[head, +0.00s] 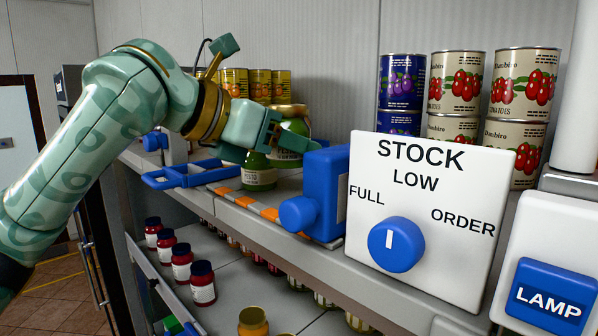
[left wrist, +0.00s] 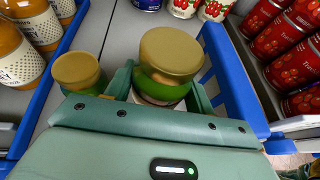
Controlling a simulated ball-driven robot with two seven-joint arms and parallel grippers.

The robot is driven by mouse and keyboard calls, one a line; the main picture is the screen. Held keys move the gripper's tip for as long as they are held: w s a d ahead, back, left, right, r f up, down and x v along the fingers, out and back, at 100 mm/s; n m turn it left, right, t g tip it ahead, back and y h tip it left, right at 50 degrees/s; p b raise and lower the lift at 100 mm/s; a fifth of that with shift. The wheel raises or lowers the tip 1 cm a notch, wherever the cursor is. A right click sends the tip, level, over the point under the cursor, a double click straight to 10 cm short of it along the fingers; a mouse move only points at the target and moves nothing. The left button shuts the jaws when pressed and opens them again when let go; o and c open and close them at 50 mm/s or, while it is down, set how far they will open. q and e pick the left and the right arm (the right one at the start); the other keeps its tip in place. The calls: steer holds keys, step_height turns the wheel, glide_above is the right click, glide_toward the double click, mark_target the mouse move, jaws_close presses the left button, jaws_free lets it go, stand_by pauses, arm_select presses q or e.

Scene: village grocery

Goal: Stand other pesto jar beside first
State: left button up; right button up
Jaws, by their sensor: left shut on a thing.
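Two green pesto jars with gold lids show on the shelf at the centre of the head view. My left gripper (head: 277,133) is shut on one pesto jar (head: 293,151), which is upright; the fingers hide part of it. In the left wrist view the held jar (left wrist: 172,55) is between the fingers. The other pesto jar (head: 260,176) stands on the shelf, nearer the front edge in the head view. It also shows in the left wrist view (left wrist: 77,72), just left of the fingers. Whether the held jar touches the shelf is unclear. My right gripper is out of view.
A blue holder (head: 326,192) stands right of the jars, and a blue tray frame (head: 185,174) lies left. The white stock sign (head: 427,200) blocks the right front. Stacked tomato cans (head: 452,85) and yellow cans (head: 258,85) stand behind. Red jars (head: 202,284) are on the shelf below.

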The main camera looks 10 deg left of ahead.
mark_target(298, 157)
arm_select(q)
steer(key=shift+w+d+f, duration=0.3)
steer(key=shift+w+f, duration=0.15)
steer(key=shift+f, duration=0.05)
steer(key=shift+w+d+f, duration=0.25)
steer(key=shift+w+f, duration=0.2)
steer(key=shift+f, duration=0.05)
steer(key=shift+w+f, duration=0.1)
steer(key=shift+f, duration=0.15)
step_height(298, 157, down, 3)
steer(key=shift+p, duration=0.7)
steer(key=shift+f, duration=0.15)
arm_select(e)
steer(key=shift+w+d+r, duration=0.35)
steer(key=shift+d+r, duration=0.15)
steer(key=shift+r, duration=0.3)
arm_select(q)
steer(key=shift+f, duration=0.1)
steer(key=o, duration=1.2)
